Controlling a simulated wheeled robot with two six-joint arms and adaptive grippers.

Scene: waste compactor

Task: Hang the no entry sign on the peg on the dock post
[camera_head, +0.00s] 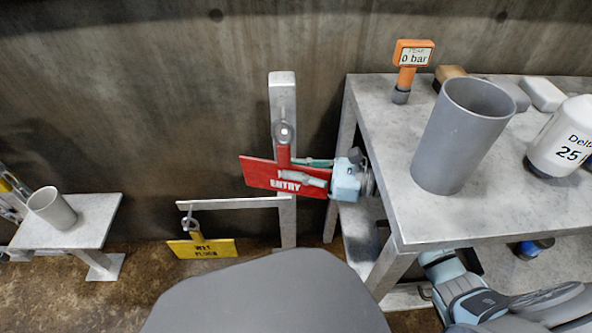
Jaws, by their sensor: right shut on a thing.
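The red no entry sign (258,172) hangs in front of the grey dock post (283,95), tilted slightly down to the right. A red stem rises from it to a grey ring (284,132) at the peg's height on the post. I cannot tell whether the ring is around the peg or only in front of it. My right gripper (305,172) is shut on the sign from the right, its fingers covering part of the lettering. My left gripper is not in view.
A yellow wet floor sign (202,248) hangs from the post's side arm (235,203). The metal table (400,210) at right bears a grey cup (462,135), an orange gauge (413,55) and a white container (563,140). A small stand (90,215) with a cup (52,207) is at left.

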